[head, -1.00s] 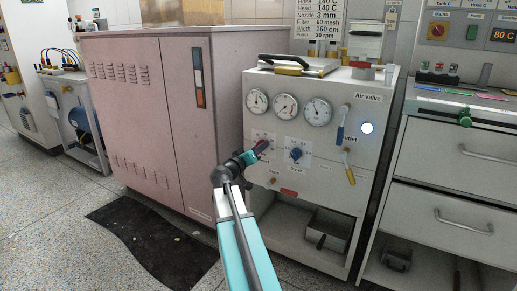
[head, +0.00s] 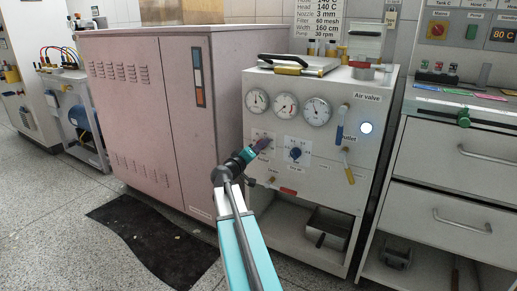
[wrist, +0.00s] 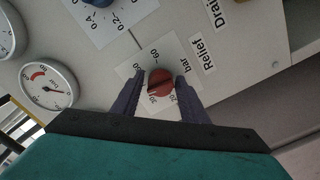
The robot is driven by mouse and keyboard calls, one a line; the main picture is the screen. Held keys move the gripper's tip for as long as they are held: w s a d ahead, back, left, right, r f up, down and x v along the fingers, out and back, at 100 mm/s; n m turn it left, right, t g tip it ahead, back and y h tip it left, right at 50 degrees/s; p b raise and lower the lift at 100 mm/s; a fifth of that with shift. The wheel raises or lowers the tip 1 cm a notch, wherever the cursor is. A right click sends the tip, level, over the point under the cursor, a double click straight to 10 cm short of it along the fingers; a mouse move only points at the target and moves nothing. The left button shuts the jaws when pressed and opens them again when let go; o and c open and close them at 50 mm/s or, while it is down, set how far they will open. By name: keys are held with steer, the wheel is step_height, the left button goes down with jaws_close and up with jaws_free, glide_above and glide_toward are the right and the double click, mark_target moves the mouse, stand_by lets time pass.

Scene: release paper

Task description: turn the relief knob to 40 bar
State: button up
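The relief knob (wrist: 160,82) is a round red knob on a white dial plate (wrist: 139,71) in the wrist view. "Relief" and "bar" are printed beside it, and a dark slot crosses its face at a slant. The pointer's exact reading cannot be told. My gripper (wrist: 158,77) has its two dark fingers on either side of the knob, with a visible gap at least on the left; contact is not clear. In the head view my gripper (head: 259,147) reaches the panel front and hides the knob.
Three round gauges (head: 286,107) sit above the knob on the white cabinet. A blue knob (head: 295,153) is just to its right, with yellow and blue valve levers (head: 348,174) farther right. A pink cabinet (head: 150,110) stands to the left.

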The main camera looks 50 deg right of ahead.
steer(key=shift+o, duration=0.9)
steer(key=shift+w, duration=0.1)
steer(key=shift+a, duration=0.1)
steer(key=p+v, duration=0.3)
steer(key=v, duration=1)
steer(key=shift+a+p, duration=0.3)
steer(key=shift+a, duration=0.05)
